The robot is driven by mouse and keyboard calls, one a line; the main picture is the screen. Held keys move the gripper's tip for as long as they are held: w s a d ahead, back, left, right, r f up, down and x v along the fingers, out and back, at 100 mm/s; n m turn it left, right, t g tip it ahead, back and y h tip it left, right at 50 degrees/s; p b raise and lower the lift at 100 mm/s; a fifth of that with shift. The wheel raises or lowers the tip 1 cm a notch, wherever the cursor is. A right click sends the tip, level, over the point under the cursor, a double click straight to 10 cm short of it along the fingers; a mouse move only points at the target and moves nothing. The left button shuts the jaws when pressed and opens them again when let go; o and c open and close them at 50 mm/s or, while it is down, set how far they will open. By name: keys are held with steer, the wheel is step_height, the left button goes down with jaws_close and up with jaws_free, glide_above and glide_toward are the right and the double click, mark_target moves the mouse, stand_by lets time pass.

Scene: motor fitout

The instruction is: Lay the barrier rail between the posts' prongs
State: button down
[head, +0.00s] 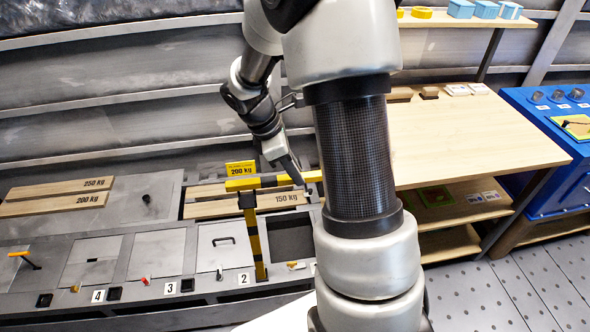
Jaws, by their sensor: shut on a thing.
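The barrier rail (242,184) is a yellow and black bar, lying roughly level across the picture above the grey bench. My gripper (301,184) comes down from the upper left and is shut on the rail near its right part. A post (255,243) with yellow and black bands stands at the bench's front, with a black head (247,200) just below the rail's left part. I cannot tell whether the rail touches its prongs. No second post is visible; my arm hides the area to the right. The rail's right end is partly hidden too.
Behind the rail are wooden boards marked 150 kg (285,198) and a yellow 200 kg sign (240,168). More boards (58,195) lie at left. The bench front has numbered hatches (222,246) and small levers. A wooden table (475,135) and blue cabinet (560,170) stand at right.

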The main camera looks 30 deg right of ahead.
steer(key=shift+f, duration=0.2)
stand_by(0.4)
steer(key=shift+f+b, duration=0.85)
steer(key=shift+f, duration=0.2)
steer(key=shift+f, duration=0.2)
steer(key=shift+f+b, duration=0.3)
steer(key=shift+f, duration=0.15)
steer(key=shift+f, duration=0.6)
stand_by(2.0)
steer(key=c, duration=1.6)
jaws_free()
steer(key=shift+o, duration=0.2)
